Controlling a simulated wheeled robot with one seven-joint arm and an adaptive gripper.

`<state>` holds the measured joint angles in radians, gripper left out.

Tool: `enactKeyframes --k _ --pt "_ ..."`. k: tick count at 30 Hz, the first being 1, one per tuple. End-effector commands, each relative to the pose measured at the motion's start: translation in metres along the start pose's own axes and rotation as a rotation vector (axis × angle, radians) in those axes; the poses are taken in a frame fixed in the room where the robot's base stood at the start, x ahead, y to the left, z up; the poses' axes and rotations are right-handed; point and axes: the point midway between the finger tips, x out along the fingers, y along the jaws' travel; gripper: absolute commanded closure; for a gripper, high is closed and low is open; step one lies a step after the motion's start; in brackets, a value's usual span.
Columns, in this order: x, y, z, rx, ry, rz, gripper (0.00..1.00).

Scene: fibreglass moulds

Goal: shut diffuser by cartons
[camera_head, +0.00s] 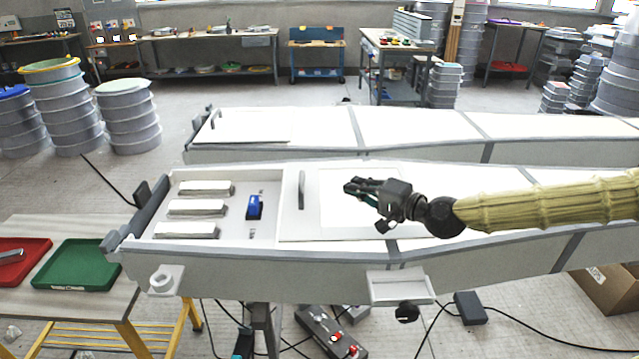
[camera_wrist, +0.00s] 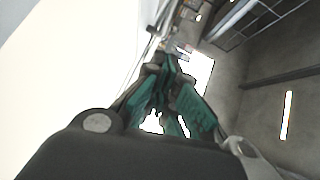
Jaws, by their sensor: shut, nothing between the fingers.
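The near long white mould (camera_head: 330,270) has an open shallow bay (camera_head: 236,180) at its left end. In the bay lie several pale bars (camera_head: 205,187) and a blue item (camera_head: 255,207). A white panel, apparently the diffuser (camera_head: 292,222), lies just right of the bay, leaving it uncovered. An upright grey handle (camera_head: 302,190) stands near the panel's left edge. My gripper (camera_head: 352,187) is shut and empty, over the panel, right of the handle and apart from it. The wrist view shows its green fingers (camera_wrist: 165,95) together. The panel's right end is partly hidden by my arm.
A second long mould (camera_head: 420,130) with a similar panel (camera_head: 245,127) and handle lies behind. A brown carton (camera_head: 610,290) is on the floor at lower right. A bench with a green tray (camera_head: 78,264) stands at left. Cables cross the floor.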

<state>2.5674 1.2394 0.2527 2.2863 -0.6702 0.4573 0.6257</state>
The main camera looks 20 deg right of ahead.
Motion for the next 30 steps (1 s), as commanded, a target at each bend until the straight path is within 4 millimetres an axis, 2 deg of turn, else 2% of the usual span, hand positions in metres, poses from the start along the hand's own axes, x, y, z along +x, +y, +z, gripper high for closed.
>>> enactKeyframes --k 11,25,30 --pt "0.028 0.001 0.0 -0.002 -0.001 0.004 1.0" --pt "0.074 0.001 0.0 -0.001 -0.001 0.003 1.0" --pt "0.085 0.0 0.012 -0.002 -0.003 0.003 1.0"
